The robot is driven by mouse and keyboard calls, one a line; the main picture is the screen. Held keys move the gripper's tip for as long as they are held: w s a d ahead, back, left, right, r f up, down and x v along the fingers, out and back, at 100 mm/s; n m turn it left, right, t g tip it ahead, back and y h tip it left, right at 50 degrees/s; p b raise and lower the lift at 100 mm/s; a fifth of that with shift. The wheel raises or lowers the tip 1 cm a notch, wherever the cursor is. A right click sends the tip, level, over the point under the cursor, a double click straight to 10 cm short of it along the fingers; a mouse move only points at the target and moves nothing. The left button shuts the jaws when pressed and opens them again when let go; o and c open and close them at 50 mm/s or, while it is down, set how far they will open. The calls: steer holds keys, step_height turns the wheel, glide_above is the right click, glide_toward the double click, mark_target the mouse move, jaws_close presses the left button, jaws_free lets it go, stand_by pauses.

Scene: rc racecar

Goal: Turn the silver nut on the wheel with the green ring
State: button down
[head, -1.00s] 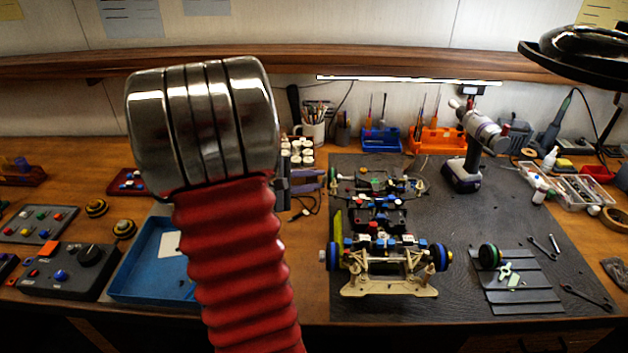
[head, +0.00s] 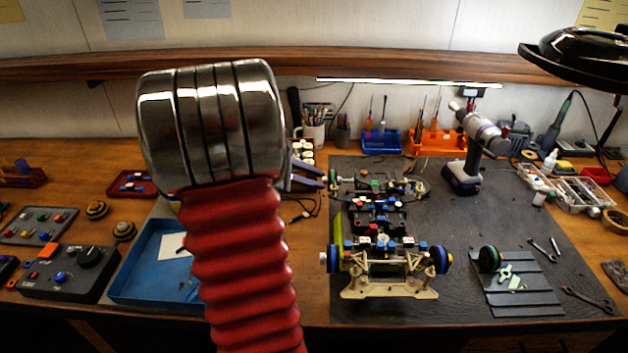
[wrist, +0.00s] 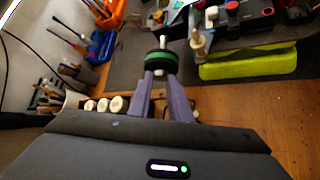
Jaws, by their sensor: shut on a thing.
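The wheel with the green ring (wrist: 164,58) is on the far left corner of the car (head: 385,240). In the wrist view it lies just beyond my fingertips, black with a green band; in the head view it shows small at the car's back left (head: 333,178). My gripper (wrist: 160,75) has its two purple fingers on either side of the wheel's outer hub, shut on the silver nut (wrist: 159,72), which is mostly hidden between the tips. In the head view the fingers (head: 321,178) reach the wheel from the left, partly behind my arm.
Blue-ringed wheels (head: 440,260) are at the car's near end. White bottles (wrist: 103,105) and a pen cup (head: 313,128) stand close to my gripper.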

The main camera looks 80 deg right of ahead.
steer(key=n+y, duration=0.1)
steer(key=y, duration=0.1)
steer(key=d+n+y, duration=0.1)
steer(key=y, duration=0.2)
steer(key=n+g+y, duration=0.1)
steer(key=n+y, duration=0.1)
steer(key=shift+w+d+y, duration=0.2)
steer(key=shift+d+y, duration=0.1)
steer(key=shift+d, duration=0.1)
steer(key=shift+r, duration=0.1)
stand_by(0.4)
steer(key=c, duration=1.6)
jaws_free()
steer(key=v, duration=1.3)
steer(key=shift+w+d+r, duration=0.1)
steer(key=shift+w+r, duration=0.05)
steer(key=shift+w, duration=0.3)
